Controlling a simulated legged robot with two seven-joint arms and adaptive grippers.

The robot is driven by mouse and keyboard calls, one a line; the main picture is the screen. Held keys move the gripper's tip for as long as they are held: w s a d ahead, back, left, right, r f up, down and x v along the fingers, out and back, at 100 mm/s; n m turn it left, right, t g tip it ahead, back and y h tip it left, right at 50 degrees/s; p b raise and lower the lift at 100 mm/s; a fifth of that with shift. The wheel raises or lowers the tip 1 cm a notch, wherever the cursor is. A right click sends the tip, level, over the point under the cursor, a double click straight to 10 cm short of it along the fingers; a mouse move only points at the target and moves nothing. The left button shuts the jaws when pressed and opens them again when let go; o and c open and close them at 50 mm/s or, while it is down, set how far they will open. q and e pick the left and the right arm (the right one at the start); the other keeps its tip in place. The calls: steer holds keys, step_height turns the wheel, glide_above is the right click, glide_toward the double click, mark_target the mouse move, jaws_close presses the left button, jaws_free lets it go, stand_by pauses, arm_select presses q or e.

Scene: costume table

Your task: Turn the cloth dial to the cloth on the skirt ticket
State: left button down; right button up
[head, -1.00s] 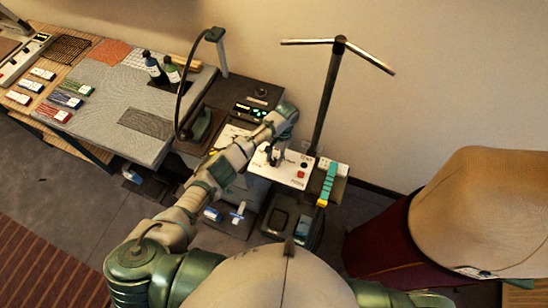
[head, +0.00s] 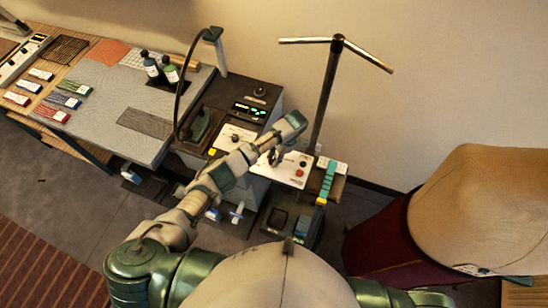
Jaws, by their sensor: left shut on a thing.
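My left gripper (head: 274,158) reaches down to the white control panel (head: 292,172) beside the iron station. It is shut on a small part there, which I take for the cloth dial; the fingers and wrist hide it, and its setting cannot be read. A red button shows on the panel's right part. A brown skirt (head: 480,205) on a form stands at the right, with a small whitish ticket (head: 474,270) low on its front. The ticket's print is too small to read. My right gripper is not in view.
A dark knob on a white plate (head: 236,138) and a green-lit display (head: 249,109) lie left of my wrist. A tall pole with a crossbar (head: 325,95) stands just behind the panel.

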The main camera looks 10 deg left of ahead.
arm_select(q)
steer(key=shift+s+f, duration=0.1)
steer(key=shift+f, duration=0.05)
steer(key=c, duration=0.8)
jaws_free()
steer(key=v, duration=0.7)
steer(key=shift+w+d+r, duration=0.1)
steer(key=shift+w+r, duration=0.15)
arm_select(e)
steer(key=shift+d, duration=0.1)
